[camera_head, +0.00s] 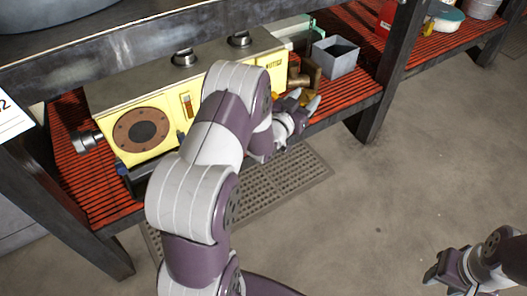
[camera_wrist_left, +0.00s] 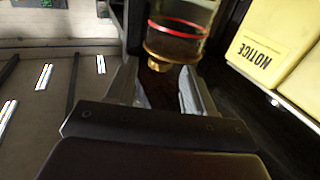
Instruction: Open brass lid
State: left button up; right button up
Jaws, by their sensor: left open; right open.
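A brass-coloured fitting (camera_head: 306,73) stands on the red slatted shelf, at the right end of the yellow machine. In the left wrist view a brass, glassy cylinder (camera_wrist_left: 180,38) with a red ring ends in a small brass knob (camera_wrist_left: 158,66). I cannot tell whether this part is the lid. My left gripper (camera_head: 306,98) is open beside the fitting. In the left wrist view its fingers (camera_wrist_left: 158,82) stand either side of the knob's line, with no visible grip on it. My right gripper (camera_head: 435,275) is open and empty over the floor at lower right.
The yellow machine (camera_head: 154,92) with a NOTICE label stands left of the fitting. A grey open box (camera_head: 335,57) is close on the right. A dark shelf post (camera_head: 385,80) stands further right. The floor (camera_head: 400,170) in front is clear.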

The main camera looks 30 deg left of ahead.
pick_arm(q)
jog(key=s+p, duration=0.2)
jog(key=s, duration=0.5)
jog(key=s+a+f+g+y, duration=0.1)
jog(key=s+a+f+g, duration=0.15)
jog(key=f+g, duration=0.4)
jog(key=s+d+r+n+g+p, duration=0.1)
jog(key=s+d+r+g+p, duration=0.2)
jog(key=s+r+g+p, duration=0.4)
jog(key=s+p, duration=0.3)
jog(key=s, duration=0.2)
jog(key=shift+n+y+p, duration=0.35)
jog(key=shift+n+y, duration=0.05)
jog(key=shift+g, duration=0.35)
